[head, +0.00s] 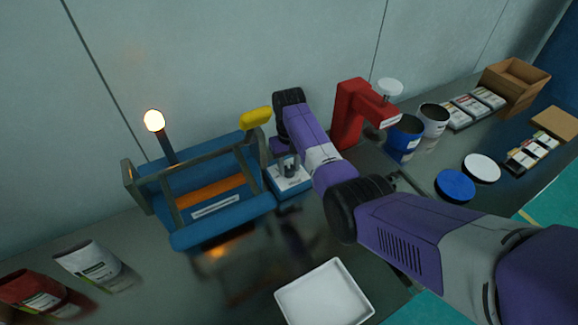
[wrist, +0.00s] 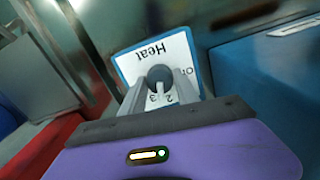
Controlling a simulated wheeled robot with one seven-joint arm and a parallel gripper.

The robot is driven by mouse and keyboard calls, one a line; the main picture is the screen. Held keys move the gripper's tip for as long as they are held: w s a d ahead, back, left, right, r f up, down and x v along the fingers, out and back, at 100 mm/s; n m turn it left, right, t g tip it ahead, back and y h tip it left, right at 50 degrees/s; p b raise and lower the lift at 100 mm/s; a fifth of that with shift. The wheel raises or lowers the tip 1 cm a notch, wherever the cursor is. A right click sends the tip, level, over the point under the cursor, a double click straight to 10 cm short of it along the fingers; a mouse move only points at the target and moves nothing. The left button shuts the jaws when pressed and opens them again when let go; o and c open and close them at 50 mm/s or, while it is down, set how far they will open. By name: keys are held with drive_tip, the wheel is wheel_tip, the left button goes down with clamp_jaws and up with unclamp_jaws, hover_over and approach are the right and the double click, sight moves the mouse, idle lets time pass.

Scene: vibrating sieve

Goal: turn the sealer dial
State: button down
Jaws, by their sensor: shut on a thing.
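The sealer (head: 215,190) is a blue machine with an orange strip, a yellow-handled lever and a lit lamp on a post. At its right side is a small blue box with a white dial plate (head: 289,178). In the wrist view the plate (wrist: 150,58) reads "Heat" with numbers, upside down. The dark grey round dial (wrist: 160,75) stands on this plate. My gripper (wrist: 163,88) is shut on the dial, one finger on each side. In the head view my gripper (head: 289,166) is at the plate, partly hidden by my arm. The dial's pointer cannot be made out.
A red press (head: 348,112) stands just right of my gripper. A blue tub (head: 403,138) and a white-grey tub (head: 433,120) stand beyond it. An empty white tray (head: 325,296) is at the front. Pouches (head: 93,265) lie at the left.

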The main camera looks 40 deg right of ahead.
sight(289, 168)
drive_tip(key=shift+m, duration=2.2)
drive_tip(key=c, duration=0.9)
unclamp_jaws()
drive_tip(key=shift+r, duration=0.15)
wheel_tip(289, 168, up, 8)
drive_tip(key=shift+f+b, duration=0.2)
drive_tip(key=shift+b, duration=0.45)
